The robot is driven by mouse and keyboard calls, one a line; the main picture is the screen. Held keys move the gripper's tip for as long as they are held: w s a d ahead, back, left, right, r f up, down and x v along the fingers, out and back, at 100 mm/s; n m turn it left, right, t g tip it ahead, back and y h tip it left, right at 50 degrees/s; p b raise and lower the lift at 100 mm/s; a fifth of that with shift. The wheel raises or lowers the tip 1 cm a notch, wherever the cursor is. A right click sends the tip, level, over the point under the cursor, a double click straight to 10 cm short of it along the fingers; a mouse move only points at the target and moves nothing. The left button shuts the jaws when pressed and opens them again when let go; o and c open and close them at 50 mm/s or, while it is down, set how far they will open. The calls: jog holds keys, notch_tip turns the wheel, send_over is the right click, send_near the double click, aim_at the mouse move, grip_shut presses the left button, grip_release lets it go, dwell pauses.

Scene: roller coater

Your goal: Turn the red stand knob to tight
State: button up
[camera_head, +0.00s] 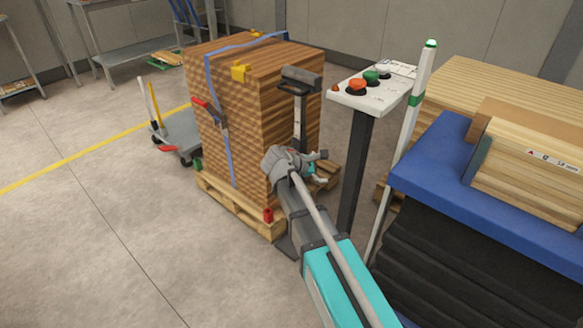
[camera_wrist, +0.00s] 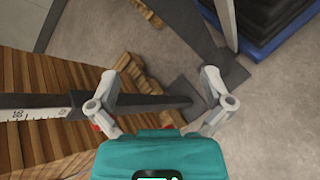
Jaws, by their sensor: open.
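A slim black stand with a scale on its post (camera_head: 299,122) rises beside the stacked boards, with a dark head (camera_head: 301,78) on top. My gripper (camera_head: 318,168) is in front of its lower post, fingers spread and empty. In the wrist view the dark post (camera_wrist: 60,103) crosses from the left, passing between and beyond the open fingers of my gripper (camera_wrist: 163,88), to its foot plate (camera_wrist: 195,90). No red knob shows clearly. A small red bit (camera_wrist: 96,127) peeks out by the left finger; I cannot tell whether it is the knob. Nothing is held.
The strapped board stack (camera_head: 262,110) on a pallet (camera_head: 225,198) stands left of the post. A control panel (camera_head: 372,92) on a dark pole and a blue lift table (camera_head: 440,165) stand to the right. The floor at the front left is clear.

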jog(key=w+a+f+n+t+b, duration=0.2)
jog(key=a+f+n+t+b, duration=0.1)
jog(key=a+b, duration=0.5)
jog(key=w+a+f+n+t+h+b, duration=0.1)
jog(key=w+a+f+n+t+b, duration=0.2)
jog(key=a+n+b, duration=0.5)
notch_tip(320, 180, down, 2)
jog(key=a+t, duration=0.1)
jog(key=a, duration=0.1)
jog(key=shift+w+a+n, duration=0.2)
jog(key=shift+a+n, duration=0.1)
jog(key=shift+a, duration=0.1)
jog(key=shift+w+d, duration=0.1)
jog(key=x, duration=1.3)
jog(key=shift+w+d+r, duration=0.2)
jog(key=shift+r, duration=0.05)
jog(key=c, duration=1.1)
